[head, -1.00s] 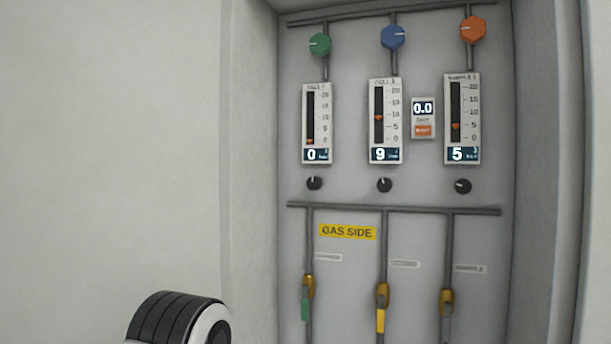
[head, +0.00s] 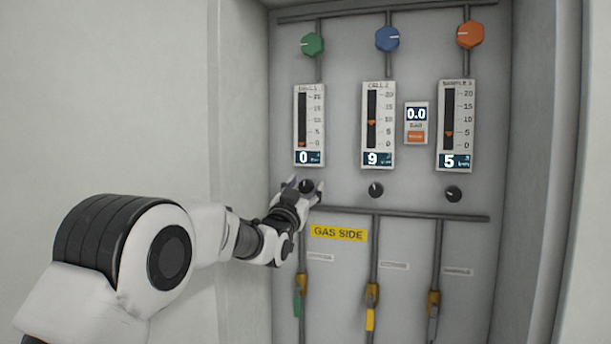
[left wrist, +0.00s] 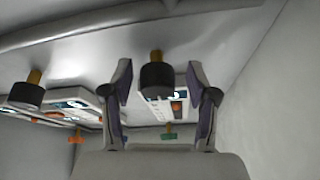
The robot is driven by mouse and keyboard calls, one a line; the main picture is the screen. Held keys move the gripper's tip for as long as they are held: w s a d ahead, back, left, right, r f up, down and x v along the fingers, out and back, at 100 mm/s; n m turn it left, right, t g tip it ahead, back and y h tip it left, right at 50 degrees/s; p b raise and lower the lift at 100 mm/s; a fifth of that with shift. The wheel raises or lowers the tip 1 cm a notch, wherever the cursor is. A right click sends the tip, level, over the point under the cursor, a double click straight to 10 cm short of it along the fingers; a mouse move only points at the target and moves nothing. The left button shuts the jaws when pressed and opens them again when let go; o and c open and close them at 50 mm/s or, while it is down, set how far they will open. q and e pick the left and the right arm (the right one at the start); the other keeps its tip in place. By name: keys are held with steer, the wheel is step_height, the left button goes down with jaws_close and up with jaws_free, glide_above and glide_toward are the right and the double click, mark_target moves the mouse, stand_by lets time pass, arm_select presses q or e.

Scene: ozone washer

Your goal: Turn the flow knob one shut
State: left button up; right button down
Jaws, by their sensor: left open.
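The left black flow knob (head: 306,186) sits below the CELL 1 flow meter (head: 309,125), whose display reads 0. My left gripper (head: 304,183) is at this knob, open, with a finger on either side. In the left wrist view the knob (left wrist: 157,80), on a brass stem, stands between the two open fingers (left wrist: 158,88), with a gap on each side. The knob's pointer mark is hard to make out. My right gripper is not in view.
The middle black knob (head: 376,190) and right black knob (head: 453,194) sit beside it, under meters reading 9 and 5. A horizontal pipe (head: 400,214) runs just below. Coloured valves stand above and below. The recess's left wall (head: 240,120) is close to my arm.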

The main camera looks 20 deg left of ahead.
arm_select(q)
steer(key=shift+d+r, duration=0.2)
steer(key=shift+r, duration=0.05)
steer(key=shift+f, duration=0.1)
jaws_close()
